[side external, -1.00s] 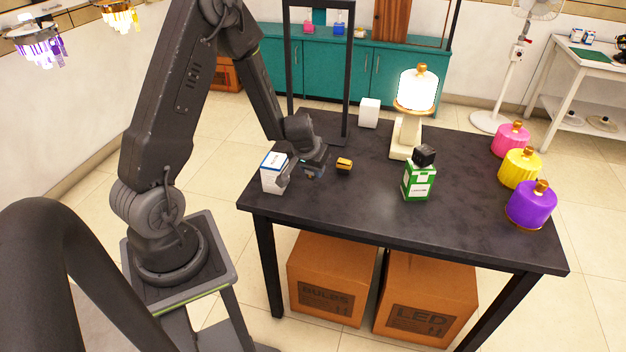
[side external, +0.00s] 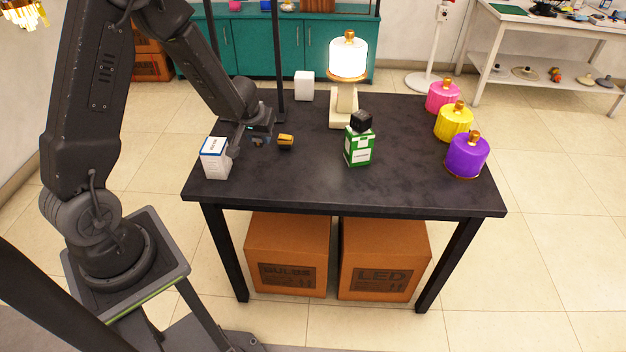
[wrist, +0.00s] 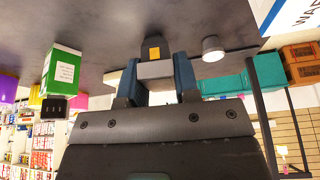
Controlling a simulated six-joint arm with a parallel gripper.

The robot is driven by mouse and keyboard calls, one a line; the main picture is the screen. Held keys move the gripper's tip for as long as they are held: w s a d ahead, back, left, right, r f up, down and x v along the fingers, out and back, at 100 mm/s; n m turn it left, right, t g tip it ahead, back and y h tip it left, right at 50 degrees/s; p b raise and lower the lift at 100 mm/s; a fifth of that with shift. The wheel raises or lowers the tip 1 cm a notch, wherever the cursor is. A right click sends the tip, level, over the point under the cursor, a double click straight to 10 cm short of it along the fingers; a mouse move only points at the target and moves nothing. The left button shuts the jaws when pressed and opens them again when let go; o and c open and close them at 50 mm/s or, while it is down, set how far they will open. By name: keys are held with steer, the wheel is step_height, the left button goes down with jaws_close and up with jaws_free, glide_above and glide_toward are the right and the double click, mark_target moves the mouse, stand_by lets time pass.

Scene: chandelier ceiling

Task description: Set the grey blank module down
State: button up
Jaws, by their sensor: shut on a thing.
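My gripper (side external: 258,136) is low over the left part of the dark table (side external: 300,185). In the wrist view, my gripper (wrist: 157,85) is shut on the grey blank module (wrist: 155,69), a plain grey block between the two fingers. In the side view the module is mostly hidden by the gripper, and I cannot tell whether it touches the table. A small yellow and black piece (side external: 286,141) lies just right of the gripper. It also shows just beyond the grey module in the wrist view (wrist: 154,52).
A white and blue box (side external: 215,160) stands close left of the gripper. A green box (side external: 358,148) with a black cube (side external: 361,120) on top stands right. A lit lamp (side external: 348,60) and a white block (side external: 304,86) are behind. The front middle of the table is clear.

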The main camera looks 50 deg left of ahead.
steer(key=shift+w+d+r, duration=0.15)
steer(key=shift+w+r, duration=0.05)
steer(key=shift+w, duration=0.4)
steer(key=n, duration=0.1)
glide_above(315, 178)
steer(key=s, duration=0.1)
steer(key=shift+n+y, duration=0.3)
steer(key=f, duration=0.7)
steer(key=shift+d, duration=0.35)
steer(key=shift+d+f, duration=0.1)
steer(key=shift+f, duration=1.9)
steer(key=shift+f, duration=0.1)
steer(key=o, duration=0.9)
